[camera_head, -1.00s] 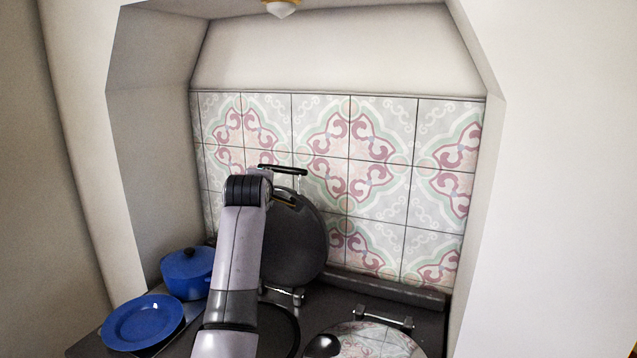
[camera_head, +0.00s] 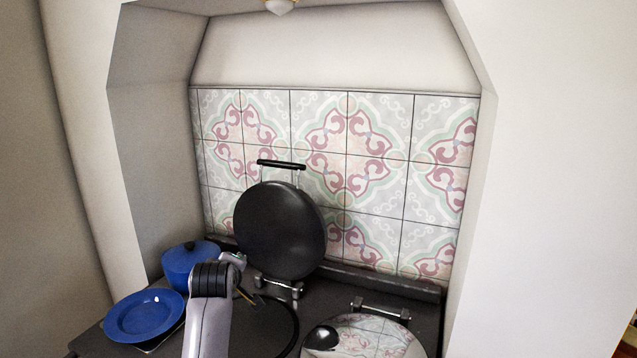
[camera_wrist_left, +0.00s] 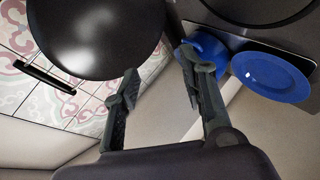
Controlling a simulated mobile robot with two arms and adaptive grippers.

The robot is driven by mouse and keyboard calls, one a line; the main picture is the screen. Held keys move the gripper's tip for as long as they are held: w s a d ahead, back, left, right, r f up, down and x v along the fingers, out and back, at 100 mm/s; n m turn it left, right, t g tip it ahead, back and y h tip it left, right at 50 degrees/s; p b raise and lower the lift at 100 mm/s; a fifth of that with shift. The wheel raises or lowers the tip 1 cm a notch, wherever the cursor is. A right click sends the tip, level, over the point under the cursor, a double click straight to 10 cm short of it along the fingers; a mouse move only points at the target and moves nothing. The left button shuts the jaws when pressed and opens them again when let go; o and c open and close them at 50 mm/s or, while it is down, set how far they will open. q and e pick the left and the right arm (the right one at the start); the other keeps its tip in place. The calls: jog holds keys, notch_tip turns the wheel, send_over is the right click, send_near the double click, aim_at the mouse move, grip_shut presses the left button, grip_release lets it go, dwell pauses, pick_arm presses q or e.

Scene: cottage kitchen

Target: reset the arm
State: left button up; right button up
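My left arm comes up from the bottom of the head view, and its gripper (camera_head: 242,280) is mostly hidden behind the wrist. In the left wrist view my left gripper (camera_wrist_left: 157,75) has its two fingers spread apart with nothing between them. A round black stove lid (camera_head: 281,230) stands raised against the tiled wall, with a black bar handle (camera_head: 281,164) at its top. My left gripper is in front of and below this lid, apart from it. The lid also fills the upper left of the wrist view (camera_wrist_left: 95,35). My right gripper is in neither view.
A blue lidded pot (camera_head: 188,266) and a blue plate (camera_head: 145,316) are at the left of the stove (camera_head: 318,289). A second, shiny round lid (camera_head: 368,337) lies closed at the right.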

pick_arm(q)
jog(key=s+a+f+m+g, duration=0.2)
jog(key=s+f+m, duration=0.1)
jog(key=s+f, duration=0.65)
jog(key=s+a+f+m+g, duration=0.2)
jog(key=s+f+m, duration=0.1)
jog(key=s+f, duration=0.6)
jog(key=s+d+f+m+g, duration=0.1)
jog(key=s+f+m, duration=0.15)
jog(key=s, duration=0.75)
jog(key=s+d+f+m+g+h, duration=0.15)
jog(key=s+m, duration=0.25)
jog(key=s, duration=0.6)
jog(key=s+d+f+m+g, duration=0.1)
jog(key=s+m+g, duration=0.15)
jog(key=s, duration=0.75)
notch_tip(320, 180, down, 28)
jog(key=f+b, duration=0.1)
jog(key=b, duration=0.4)
jog(key=s+a+f+g+b, duration=0.1)
jog(key=s+f+b, duration=0.1)
jog(key=s+f, duration=0.7)
jog(key=s+a+f+b, duration=0.2)
jog(key=s+f, duration=0.7)
jog(key=f, duration=0.3)
jog(key=shift+a+f+m+g+b, duration=0.25)
jog(key=shift+f+m+g+b, duration=0.15)
